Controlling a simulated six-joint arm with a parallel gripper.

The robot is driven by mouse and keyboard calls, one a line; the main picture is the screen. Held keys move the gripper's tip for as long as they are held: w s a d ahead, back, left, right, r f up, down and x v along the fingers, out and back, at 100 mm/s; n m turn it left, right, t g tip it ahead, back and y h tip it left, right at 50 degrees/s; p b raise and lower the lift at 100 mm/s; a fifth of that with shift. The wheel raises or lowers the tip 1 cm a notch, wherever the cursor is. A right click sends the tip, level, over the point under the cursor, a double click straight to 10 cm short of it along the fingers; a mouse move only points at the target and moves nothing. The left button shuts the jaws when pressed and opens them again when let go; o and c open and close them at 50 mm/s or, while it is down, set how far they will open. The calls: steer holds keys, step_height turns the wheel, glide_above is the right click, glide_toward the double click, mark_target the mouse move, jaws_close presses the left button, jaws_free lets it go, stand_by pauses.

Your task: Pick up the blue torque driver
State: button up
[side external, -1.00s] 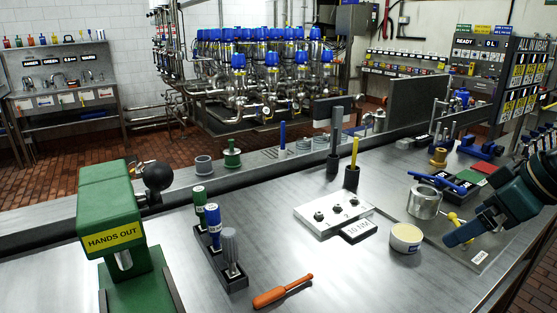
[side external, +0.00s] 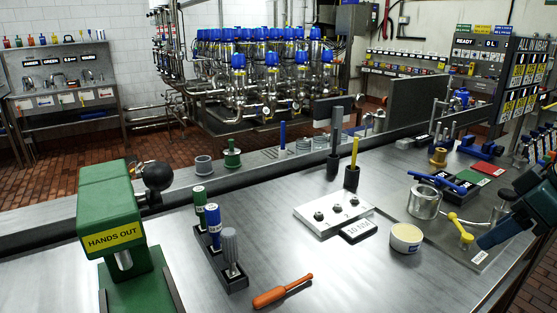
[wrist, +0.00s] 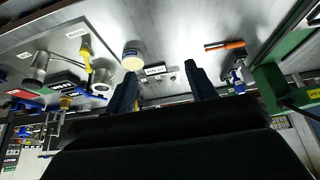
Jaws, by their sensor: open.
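The blue torque driver (side external: 213,226) stands upright in a dark rack (side external: 235,281) on the bench, left of centre in the side view. A green driver (side external: 200,206) stands behind it and a grey ribbed-handled one (side external: 230,247) in front. My gripper (side external: 482,241) is at the right edge of the side view, far from the rack. In the wrist view my gripper (wrist: 160,69) is open, with nothing between its fingers.
An orange-handled screwdriver (side external: 283,291) lies right of the rack. A green press (side external: 112,225) labelled HANDS OUT stands left. A yellow-handled valve (side external: 460,229) is beside my gripper.

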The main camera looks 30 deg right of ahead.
steer(key=w+a+r+n, duration=0.1)
steer(key=w+a+r, duration=0.15)
steer(key=w, duration=0.25)
steer(key=w+a+r+n, duration=0.1)
steer(key=w+r, duration=0.2)
steer(key=w, duration=0.2)
steer(key=n+g+y, duration=0.2)
steer(key=n+y, duration=0.1)
steer(key=n, duration=0.3)
glide_above(214, 221)
steer(key=s+d, duration=0.3)
steer(key=d, duration=0.1)
step_height(214, 221, down, 6)
steer(key=x, duration=0.9)
steer(key=shift+w, duration=0.1)
steer(key=shift+x, duration=2.6)
steer(key=shift+c, duration=0.3)
